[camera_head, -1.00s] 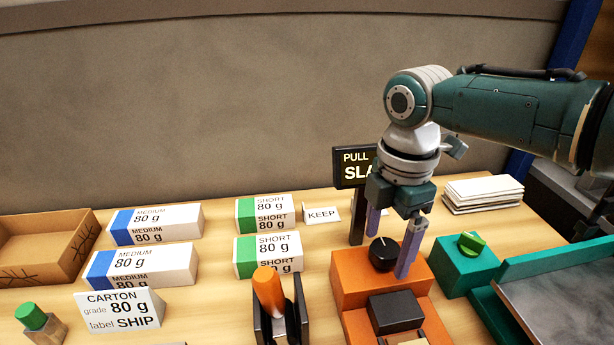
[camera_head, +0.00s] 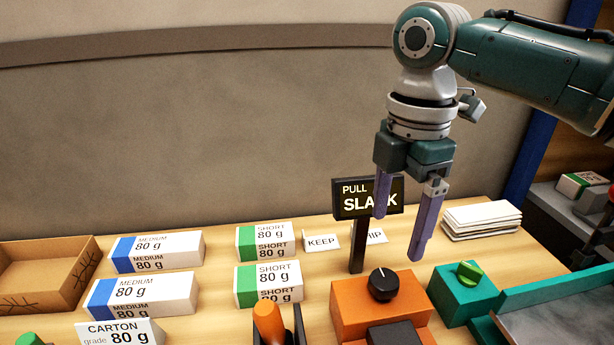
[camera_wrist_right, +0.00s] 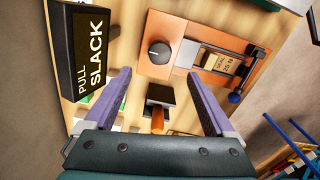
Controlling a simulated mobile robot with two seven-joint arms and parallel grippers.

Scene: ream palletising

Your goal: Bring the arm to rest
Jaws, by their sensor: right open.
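My right gripper (camera_head: 398,232) is open and empty. It hangs with its purple fingers pointing down, above and behind the orange device (camera_head: 352,298) with the black knob (camera_head: 382,284). In the head view its left finger overlaps the black sign (camera_head: 352,198) reading PULL SLACK. In the right wrist view the two fingers (camera_wrist_right: 158,100) are spread apart with nothing between them, and the knob (camera_wrist_right: 160,52) lies beyond them, clear of both. My left gripper is not in view.
Reams marked MEDIUM (camera_head: 150,296) and SHORT (camera_head: 270,284) stand left of the device, beside an open carton (camera_head: 62,282). An orange-handled tool (camera_head: 268,322) stands in front. A teal block with a green knob (camera_head: 462,294) and a paper stack (camera_head: 482,221) are at right.

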